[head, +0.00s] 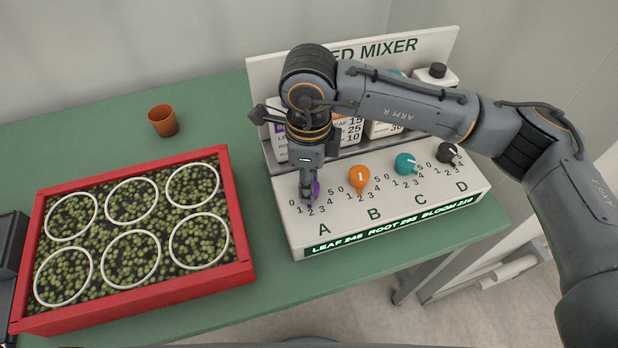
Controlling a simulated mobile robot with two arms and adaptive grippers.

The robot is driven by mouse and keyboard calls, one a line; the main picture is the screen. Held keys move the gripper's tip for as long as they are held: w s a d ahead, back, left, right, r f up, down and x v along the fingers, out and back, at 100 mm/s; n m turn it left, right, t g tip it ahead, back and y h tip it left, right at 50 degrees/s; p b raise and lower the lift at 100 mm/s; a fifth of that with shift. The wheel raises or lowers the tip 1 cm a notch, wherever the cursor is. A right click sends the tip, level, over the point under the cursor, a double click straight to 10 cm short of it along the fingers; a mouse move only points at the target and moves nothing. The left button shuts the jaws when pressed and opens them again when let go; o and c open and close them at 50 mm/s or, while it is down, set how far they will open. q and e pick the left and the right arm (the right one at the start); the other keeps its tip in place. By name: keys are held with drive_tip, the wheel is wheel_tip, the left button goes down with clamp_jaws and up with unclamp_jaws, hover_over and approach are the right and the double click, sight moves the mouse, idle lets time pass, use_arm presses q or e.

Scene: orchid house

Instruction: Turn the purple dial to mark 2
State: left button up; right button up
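The purple dial (316,188) is the leftmost dial, above the letter A, on the sloping white front of the feed mixer (350,222). My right gripper (308,198) points down over this dial and hides most of it. The fingers look close together at the dial, but I cannot tell whether they grip it. My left gripper is not in view.
Orange (359,177), teal (405,163) and black (447,152) dials sit to the right. Bottles stand behind, with a white bottle (435,76) at back right. A red tray (246,270) of small green plants with white rings fills the left. A terracotta pot (162,120) stands behind it.

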drive_tip(key=o, duration=1.2)
wheel_tip(320, 180, up, 12)
drive_tip(key=shift+f, duration=0.1)
